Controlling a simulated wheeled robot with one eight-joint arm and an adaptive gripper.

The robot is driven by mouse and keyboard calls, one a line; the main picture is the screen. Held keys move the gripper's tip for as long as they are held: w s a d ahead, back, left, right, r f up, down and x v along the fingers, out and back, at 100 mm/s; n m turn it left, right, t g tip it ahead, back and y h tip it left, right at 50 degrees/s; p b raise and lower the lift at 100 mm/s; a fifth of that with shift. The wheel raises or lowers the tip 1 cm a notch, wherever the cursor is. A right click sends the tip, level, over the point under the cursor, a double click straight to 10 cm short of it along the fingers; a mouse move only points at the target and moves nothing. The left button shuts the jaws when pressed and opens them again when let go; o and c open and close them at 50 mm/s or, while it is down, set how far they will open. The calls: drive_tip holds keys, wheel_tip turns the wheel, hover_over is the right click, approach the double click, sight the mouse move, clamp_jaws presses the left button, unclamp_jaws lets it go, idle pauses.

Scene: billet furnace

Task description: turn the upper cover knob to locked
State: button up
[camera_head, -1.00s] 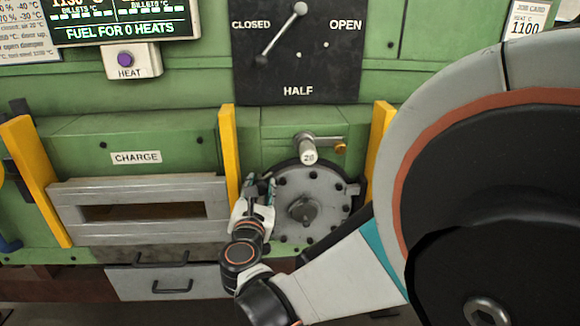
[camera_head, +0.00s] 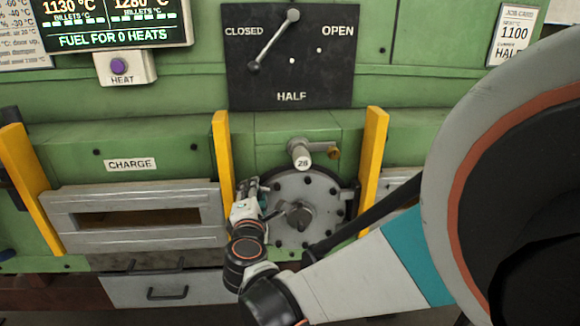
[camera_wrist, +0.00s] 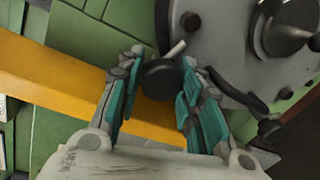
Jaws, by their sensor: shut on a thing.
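The round grey cover (camera_head: 285,231) with bolts around its rim and a dark hub is on the furnace front. In the wrist view, the cover (camera_wrist: 225,45) fills the upper right. My gripper (camera_head: 252,192) is at the cover's left rim, beside a yellow post. In the wrist view, my gripper (camera_wrist: 160,85) has its teal-padded fingers on both sides of a round black knob (camera_wrist: 161,80), shut on it. A short pale stem runs from this knob toward the cover. A second black knob (camera_wrist: 270,130) is farther right there. Locked markings are not visible.
Yellow posts (camera_head: 223,150) (camera_head: 372,160) flank the cover. A capped pipe marked 28 (camera_head: 300,153) sticks out above it. The charge door (camera_head: 130,195) is at left, a drawer (camera_head: 165,288) below. A black dial panel (camera_head: 290,75) is above. My arm blocks the right.

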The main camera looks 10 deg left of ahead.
drive_tip(key=m, duration=0.4)
drive_tip(key=shift+d+m+y, duration=0.1)
drive_tip(key=shift+m+y, duration=0.2)
drive_tip(key=shift+y, duration=0.1)
idle(0.5)
drive_tip(key=o, duration=0.8)
drive_tip(key=shift+f, duration=0.1)
drive_tip(key=shift+c, duration=0.2)
